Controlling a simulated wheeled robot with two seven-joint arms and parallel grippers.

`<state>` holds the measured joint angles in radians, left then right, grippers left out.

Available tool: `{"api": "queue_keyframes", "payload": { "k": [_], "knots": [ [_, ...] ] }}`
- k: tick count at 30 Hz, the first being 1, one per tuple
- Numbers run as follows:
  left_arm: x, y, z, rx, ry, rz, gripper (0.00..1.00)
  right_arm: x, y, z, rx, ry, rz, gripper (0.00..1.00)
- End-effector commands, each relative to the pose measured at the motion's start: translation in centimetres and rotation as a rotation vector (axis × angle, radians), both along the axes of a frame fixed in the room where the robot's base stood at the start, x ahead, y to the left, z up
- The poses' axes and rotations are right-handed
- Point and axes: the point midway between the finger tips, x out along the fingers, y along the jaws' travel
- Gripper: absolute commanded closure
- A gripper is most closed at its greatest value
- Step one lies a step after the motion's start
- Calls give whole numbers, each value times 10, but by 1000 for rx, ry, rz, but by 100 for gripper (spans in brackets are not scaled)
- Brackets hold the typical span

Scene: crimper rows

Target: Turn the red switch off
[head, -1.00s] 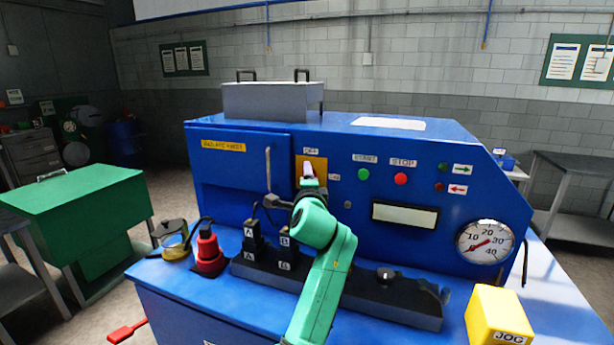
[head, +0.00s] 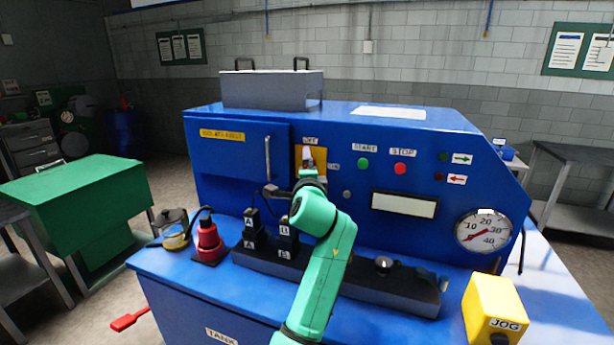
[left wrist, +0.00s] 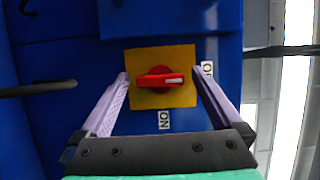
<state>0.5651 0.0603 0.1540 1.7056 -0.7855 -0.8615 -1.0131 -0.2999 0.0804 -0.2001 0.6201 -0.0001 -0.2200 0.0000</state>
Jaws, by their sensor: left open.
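The red switch (left wrist: 158,80) is a rotary handle on a yellow plate (left wrist: 146,99) on the blue machine's front. In the left wrist view its handle lies level, with its white mark at the right end, toward a partly covered label (left wrist: 207,69). The ON label (left wrist: 164,120) is below the plate. My left gripper (left wrist: 160,77) is open, its pale fingers on either side of the switch; I see no contact with the handle. In the head view the switch (head: 308,155) shows above my gripper, under the OFF label (head: 310,141). My right gripper is out of view.
Left of the switch is a cabinet door with an upright handle (head: 267,157). Green START (head: 363,163) and red STOP (head: 400,169) buttons sit to the right. A dark block row (head: 350,282), a red plug-like part (head: 209,240) and a yellow JOG box (head: 494,306) are on the ledge.

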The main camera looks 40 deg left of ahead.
Motion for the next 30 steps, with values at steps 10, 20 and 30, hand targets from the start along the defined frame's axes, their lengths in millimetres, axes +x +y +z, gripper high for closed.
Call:
{"api": "queue_keyframes", "payload": {
  "k": [10, 20, 30],
  "knots": [
    [-58, -53, -6, -2, -4, -4, 0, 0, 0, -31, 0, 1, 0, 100],
    [-106, -94, -1, -3, -1, -1, 0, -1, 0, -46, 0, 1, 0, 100],
    [-107, -95, 0, -2, -1, 0, 0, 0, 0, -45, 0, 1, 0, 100]
  ]
}}
